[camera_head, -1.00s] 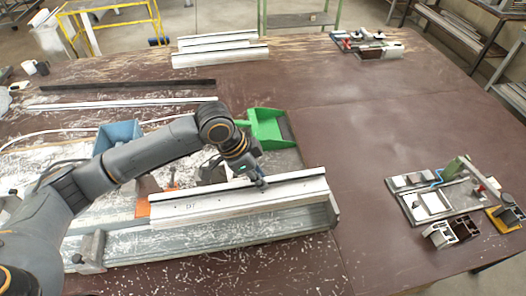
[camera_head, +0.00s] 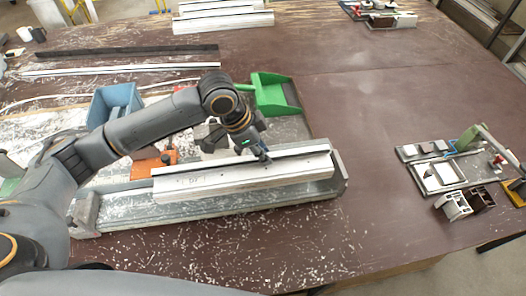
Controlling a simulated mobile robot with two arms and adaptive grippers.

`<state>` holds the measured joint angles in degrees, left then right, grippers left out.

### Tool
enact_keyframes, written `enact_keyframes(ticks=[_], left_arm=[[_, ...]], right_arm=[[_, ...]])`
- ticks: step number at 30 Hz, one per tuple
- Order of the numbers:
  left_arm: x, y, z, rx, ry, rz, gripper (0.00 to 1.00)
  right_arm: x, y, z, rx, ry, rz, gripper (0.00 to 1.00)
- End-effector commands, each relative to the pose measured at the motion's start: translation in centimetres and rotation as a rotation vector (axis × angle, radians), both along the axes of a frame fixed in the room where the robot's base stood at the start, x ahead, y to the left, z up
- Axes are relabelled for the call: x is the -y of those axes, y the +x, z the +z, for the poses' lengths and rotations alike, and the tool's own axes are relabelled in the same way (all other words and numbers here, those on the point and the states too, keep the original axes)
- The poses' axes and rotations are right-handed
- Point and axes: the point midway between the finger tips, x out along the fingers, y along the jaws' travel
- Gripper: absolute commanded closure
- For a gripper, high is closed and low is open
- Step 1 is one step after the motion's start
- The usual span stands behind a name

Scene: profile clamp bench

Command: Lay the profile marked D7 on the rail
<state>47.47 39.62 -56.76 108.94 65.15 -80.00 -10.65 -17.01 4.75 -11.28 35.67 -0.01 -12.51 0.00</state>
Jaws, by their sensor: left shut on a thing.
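A long white profile (camera_head: 220,183) lies lengthwise along the grey metal rail (camera_head: 120,212), over its right part. A faint dark mark shows on its left front face, but I cannot read it clearly. My left gripper (camera_head: 264,158) is shut on the profile's upper edge, right of its middle. Whether the profile rests fully on the rail or is slightly above it, I cannot tell. My right gripper is not in view.
Behind the rail are an orange clamp block (camera_head: 153,164), a blue bin (camera_head: 114,101) and a green dustpan (camera_head: 275,95). More white profiles (camera_head: 222,20) lie at the back. A fixture board (camera_head: 446,172) with small parts is at right.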

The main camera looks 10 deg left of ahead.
Motion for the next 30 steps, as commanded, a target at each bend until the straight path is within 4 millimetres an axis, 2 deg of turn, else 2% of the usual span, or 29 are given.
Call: enact_keyframes(ticks=[2,16,30], left_arm=[[0.0,0.0,-1.1,0.002,-0.001,-0.001,1.0],[0.1,0.1,-5.0,-0.001,-0.001,0.001,1.0],[0.1,0.1,-5.7,0.001,-0.002,0.0,1.0]], right_arm=[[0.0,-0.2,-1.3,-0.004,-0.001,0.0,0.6],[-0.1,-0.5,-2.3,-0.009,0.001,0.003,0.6],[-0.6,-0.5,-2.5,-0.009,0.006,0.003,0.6]])
